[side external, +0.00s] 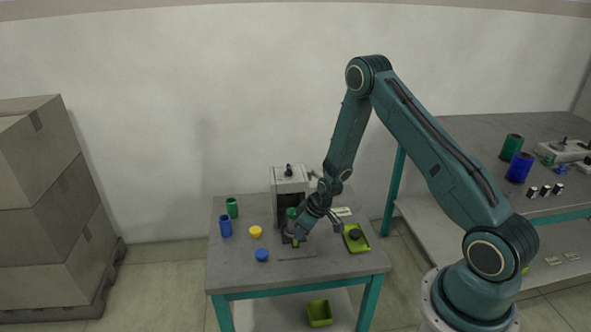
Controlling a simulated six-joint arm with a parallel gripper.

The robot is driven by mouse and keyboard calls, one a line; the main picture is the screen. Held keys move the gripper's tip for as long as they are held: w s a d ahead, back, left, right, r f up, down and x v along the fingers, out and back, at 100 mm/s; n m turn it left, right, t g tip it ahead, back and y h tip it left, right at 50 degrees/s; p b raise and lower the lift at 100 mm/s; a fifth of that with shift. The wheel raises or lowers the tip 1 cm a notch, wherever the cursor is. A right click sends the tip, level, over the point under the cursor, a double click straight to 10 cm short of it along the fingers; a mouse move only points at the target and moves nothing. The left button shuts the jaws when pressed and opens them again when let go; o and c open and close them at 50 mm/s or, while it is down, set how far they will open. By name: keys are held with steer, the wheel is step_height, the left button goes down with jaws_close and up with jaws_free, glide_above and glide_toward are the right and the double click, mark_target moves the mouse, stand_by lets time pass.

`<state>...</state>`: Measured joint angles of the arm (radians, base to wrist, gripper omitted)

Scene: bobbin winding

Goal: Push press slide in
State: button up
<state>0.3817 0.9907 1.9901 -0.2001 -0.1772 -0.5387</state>
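The press (290,184) is a light grey machine with a dark lower part, standing at the back of the small grey table (235,275). The press slide cannot be made out clearly; it is low in front of the press and largely hidden by my wrist. My gripper (293,240) is low at the front of the press, close to the slide area. A small green part (291,213) shows just above the gripper. The fingers are too small and covered to tell whether they are open or shut, or touching anything.
A green spool (232,208), a blue spool (225,227), a yellow cup (255,232) and a blue cap (262,255) stand left of the press. A lime tray (362,244) holding a dark round part lies right. The table's front left is clear.

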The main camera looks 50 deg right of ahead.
steer(key=shift+x, duration=2.2)
steer(key=shift+c, duration=0.2)
jaws_close()
